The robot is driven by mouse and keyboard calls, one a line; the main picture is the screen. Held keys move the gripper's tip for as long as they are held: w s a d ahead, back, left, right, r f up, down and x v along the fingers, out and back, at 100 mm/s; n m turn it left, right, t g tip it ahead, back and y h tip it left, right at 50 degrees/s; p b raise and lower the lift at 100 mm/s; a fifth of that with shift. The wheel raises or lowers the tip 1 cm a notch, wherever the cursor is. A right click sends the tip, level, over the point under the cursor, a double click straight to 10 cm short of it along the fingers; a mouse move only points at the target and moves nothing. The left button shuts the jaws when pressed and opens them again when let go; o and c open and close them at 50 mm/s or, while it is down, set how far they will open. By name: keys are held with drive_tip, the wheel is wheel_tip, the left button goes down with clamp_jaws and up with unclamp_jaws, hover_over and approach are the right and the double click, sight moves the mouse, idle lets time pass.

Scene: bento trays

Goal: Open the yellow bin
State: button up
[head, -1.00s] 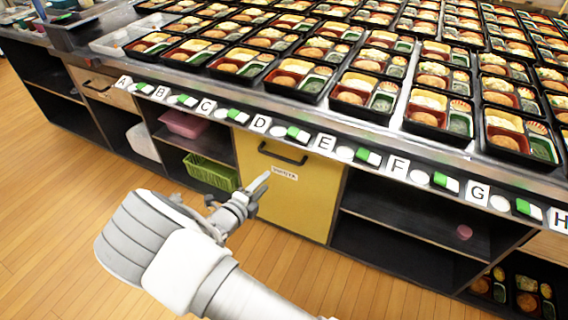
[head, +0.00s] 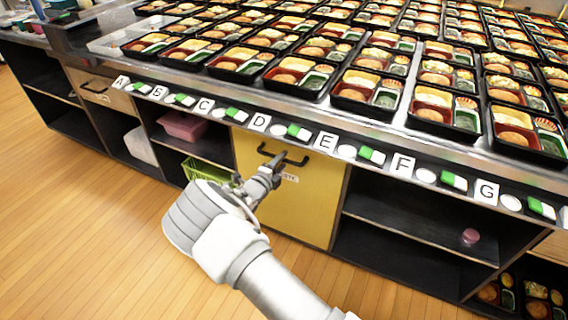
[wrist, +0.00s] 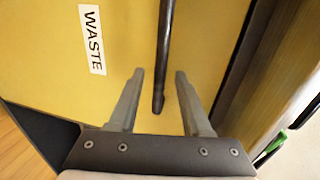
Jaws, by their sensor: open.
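The yellow bin (head: 310,205) is a yellow front panel in the counter below labels D and E, and it looks shut. Its dark bar handle (head: 284,157) runs across the upper part. In the wrist view the handle (wrist: 163,60) points down between the two fingers, and a white label reading WASTE (wrist: 92,40) is beside it.
Bento trays (head: 365,92) cover the counter above, with lettered labels and green-white switches along its edge. Open shelves flank the bin, with a pink tub (head: 183,126) and a green basket (head: 207,171) at left. The wooden floor (head: 75,220) in front is clear.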

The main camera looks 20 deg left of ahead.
drive_tip(key=shift+x, duration=1.1)
clamp_jaws()
idle(0.7)
